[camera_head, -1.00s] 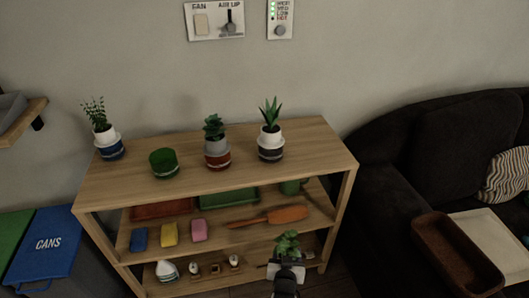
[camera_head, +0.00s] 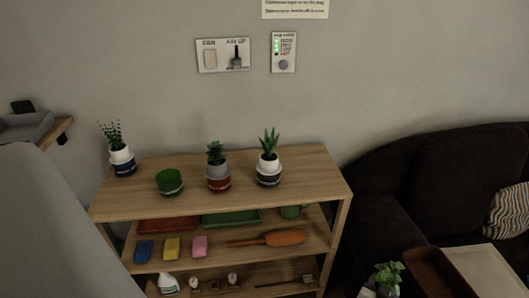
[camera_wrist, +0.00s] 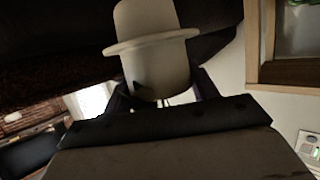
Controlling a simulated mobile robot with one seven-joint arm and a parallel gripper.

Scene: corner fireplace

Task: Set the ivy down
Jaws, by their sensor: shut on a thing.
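The ivy (camera_head: 386,277), a small plant with green leaves, shows at the bottom edge of the head view, in front of the sofa and right of the shelf unit. Its pale pot (camera_wrist: 150,50) with a wide rim fills the upper middle of the wrist view. My gripper (camera_wrist: 163,92) is shut on this pot and holds it off the shelf. The leaves are out of the wrist view. On the shelf unit's wooden top (camera_head: 278,206) stands a green pot (camera_head: 170,182) with no plant showing in it.
Potted plants in blue (camera_head: 122,163), red (camera_head: 218,170) and dark (camera_head: 268,168) holders stand on the top. Lower shelves hold sponges (camera_head: 171,248), trays and an orange-brown tool (camera_head: 284,238). A dark sofa (camera_head: 440,185) and brown tray (camera_head: 440,272) are at right.

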